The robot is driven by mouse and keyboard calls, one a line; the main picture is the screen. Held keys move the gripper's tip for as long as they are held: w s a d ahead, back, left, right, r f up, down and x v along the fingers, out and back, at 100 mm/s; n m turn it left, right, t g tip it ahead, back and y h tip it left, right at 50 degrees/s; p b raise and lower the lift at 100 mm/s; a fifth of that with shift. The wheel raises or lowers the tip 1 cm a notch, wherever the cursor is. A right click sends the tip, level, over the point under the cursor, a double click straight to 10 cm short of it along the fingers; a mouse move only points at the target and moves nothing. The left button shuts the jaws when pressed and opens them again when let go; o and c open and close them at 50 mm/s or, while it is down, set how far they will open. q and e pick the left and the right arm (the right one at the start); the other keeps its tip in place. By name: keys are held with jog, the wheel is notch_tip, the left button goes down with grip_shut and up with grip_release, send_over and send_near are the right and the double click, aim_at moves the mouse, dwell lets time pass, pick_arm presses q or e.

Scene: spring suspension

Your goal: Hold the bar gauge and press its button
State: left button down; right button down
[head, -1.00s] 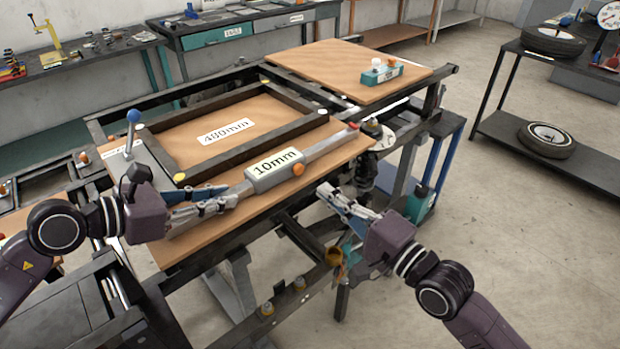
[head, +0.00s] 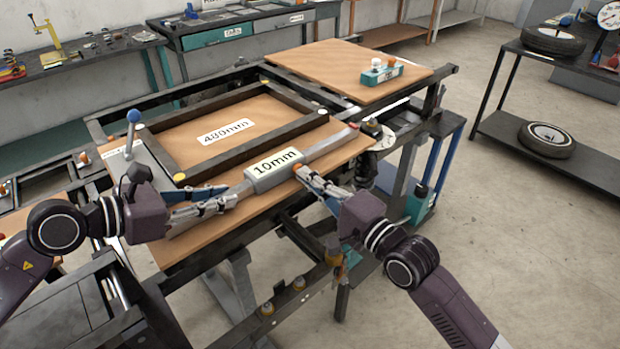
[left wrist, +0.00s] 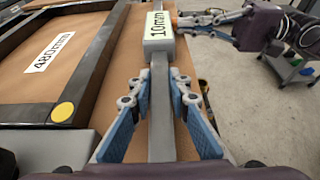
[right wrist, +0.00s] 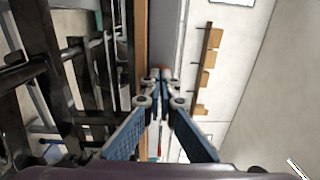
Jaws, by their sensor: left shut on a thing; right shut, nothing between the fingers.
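The bar gauge (head: 275,172) is a long grey bar with a box reading 10mm. It lies along the front of the wooden board beside the dark frame. Its orange button (head: 297,168) is on the box's near side, mostly covered by my right fingertips. My left gripper (head: 230,194) is shut on the bar left of the box; the left wrist view shows the bar (left wrist: 161,110) between its fingers. My right gripper (head: 303,174) is shut and empty, tips at the button. In the right wrist view the tips (right wrist: 160,80) meet the button's edge; whether it is pushed in, I cannot tell.
A dark rectangular frame (head: 165,160) labelled 480mm lies behind the gauge. A blue-knobbed lever (head: 133,117) stands at its left. A teal box (head: 382,74) with buttons sits on the rear board. Open floor lies to the right.

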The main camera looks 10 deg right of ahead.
jog(key=shift+x, duration=0.8)
pick_arm(q)
jog(key=shift+s, duration=0.1)
jog(key=shift+d, duration=0.1)
pick_arm(e)
jog(key=shift+s+f, duration=0.1)
pick_arm(q)
jog(key=shift+f, duration=0.1)
pick_arm(e)
jog(key=v, duration=0.8)
pick_arm(q)
jog(key=c, duration=1.7)
grip_release()
jog(key=shift+c, duration=0.2)
jog(key=shift+a, duration=0.2)
